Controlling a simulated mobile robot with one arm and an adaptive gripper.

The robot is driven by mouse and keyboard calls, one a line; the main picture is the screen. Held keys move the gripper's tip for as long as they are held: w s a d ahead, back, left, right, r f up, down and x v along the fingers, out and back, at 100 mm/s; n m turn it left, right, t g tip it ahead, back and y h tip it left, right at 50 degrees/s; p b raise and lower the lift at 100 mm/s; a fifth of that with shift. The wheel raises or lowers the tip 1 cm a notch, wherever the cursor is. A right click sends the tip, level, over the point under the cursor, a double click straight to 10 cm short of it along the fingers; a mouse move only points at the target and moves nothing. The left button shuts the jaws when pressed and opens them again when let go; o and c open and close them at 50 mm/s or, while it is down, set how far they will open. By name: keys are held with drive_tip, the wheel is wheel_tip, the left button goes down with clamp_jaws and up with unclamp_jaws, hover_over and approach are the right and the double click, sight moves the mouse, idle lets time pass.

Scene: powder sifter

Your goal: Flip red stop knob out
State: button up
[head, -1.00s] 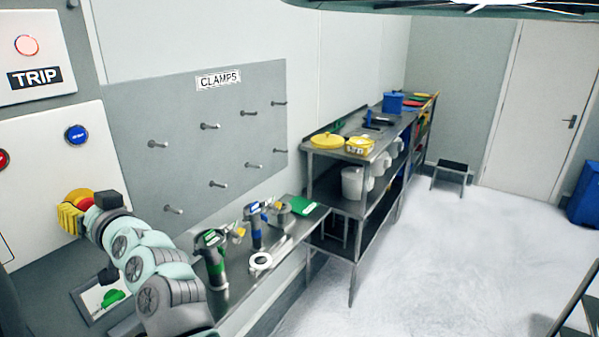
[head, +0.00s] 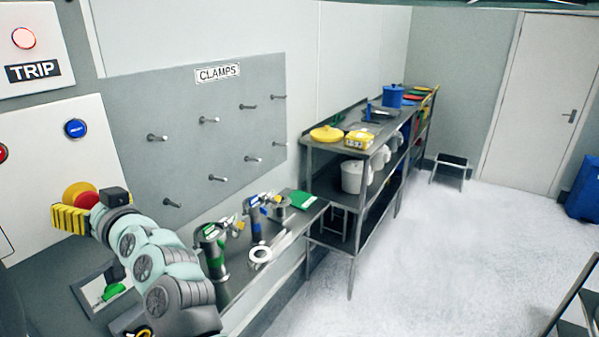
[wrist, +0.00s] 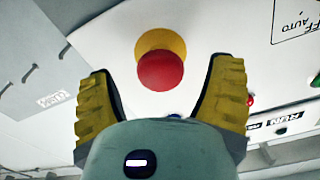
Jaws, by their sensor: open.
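The red stop knob (wrist: 160,71) sits on a round yellow base (wrist: 160,42) on the pale control panel. In the wrist view it lies ahead of my gripper (wrist: 160,85), between and beyond the two yellow ribbed fingers. The fingers are spread wide with nothing between their tips, and no contact with the knob shows. In the head view the red knob (head: 79,194) shows at the left, partly hidden behind my gripper (head: 70,219) and wrist.
A blue button (head: 75,129) and a red button at the left edge are on the same panel. The lit TRIP box (head: 33,72) is above. A pegboard (head: 200,125) and a bench with clamps (head: 212,250) stand right of my arm.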

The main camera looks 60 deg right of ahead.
drive_tip(key=s, duration=1)
drive_tip(key=shift+s+d, duration=0.15)
drive_tip(key=shift+d, duration=0.05)
